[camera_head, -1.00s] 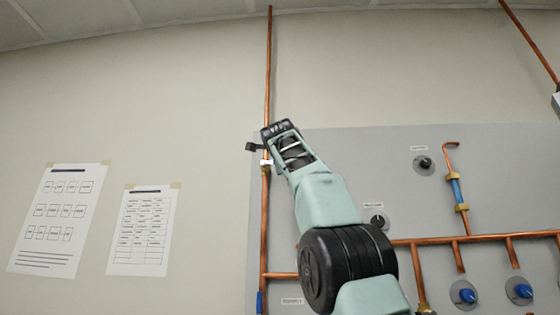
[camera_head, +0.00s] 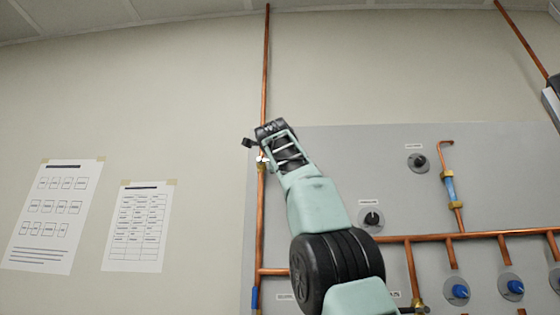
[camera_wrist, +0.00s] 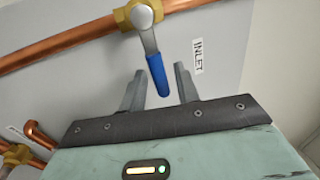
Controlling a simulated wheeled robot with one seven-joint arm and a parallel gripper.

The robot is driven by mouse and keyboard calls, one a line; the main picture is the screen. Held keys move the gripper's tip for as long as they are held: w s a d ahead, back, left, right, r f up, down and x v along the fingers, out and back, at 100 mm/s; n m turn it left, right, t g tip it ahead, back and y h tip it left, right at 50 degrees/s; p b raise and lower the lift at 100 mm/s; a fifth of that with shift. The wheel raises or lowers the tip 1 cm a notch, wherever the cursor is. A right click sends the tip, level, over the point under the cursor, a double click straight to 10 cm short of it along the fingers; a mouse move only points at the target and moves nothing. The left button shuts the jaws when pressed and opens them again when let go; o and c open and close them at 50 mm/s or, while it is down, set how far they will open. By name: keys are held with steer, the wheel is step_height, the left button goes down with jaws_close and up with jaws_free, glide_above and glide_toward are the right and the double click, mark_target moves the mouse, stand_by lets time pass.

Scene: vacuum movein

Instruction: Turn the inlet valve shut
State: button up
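The inlet valve (camera_wrist: 140,14) is a brass body on a copper pipe at the top of the wrist view. Its silver lever ends in a blue handle (camera_wrist: 157,76), which points down in that picture, across the pipe's line. An "INLET" label (camera_wrist: 198,56) is beside it. My gripper (camera_wrist: 160,70) is open, with one finger on each side of the blue handle and a visible gap at both sides. In the head view my gripper (camera_head: 256,146) is at the left vertical copper pipe (camera_head: 265,70) and hides most of the valve there.
A grey panel (camera_head: 330,150) carries round knobs (camera_head: 418,162), blue-handled valves (camera_head: 456,291) and horizontal copper piping (camera_head: 420,238). Two paper sheets (camera_head: 52,215) (camera_head: 138,225) hang on the wall to the left. The wall left of the pipe is otherwise bare.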

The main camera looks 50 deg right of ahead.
steer(key=b+v, duration=0.8)
steer(key=v, duration=0.9)
steer(key=shift+a, duration=0.2)
steer(key=shift+f, duration=0.1)
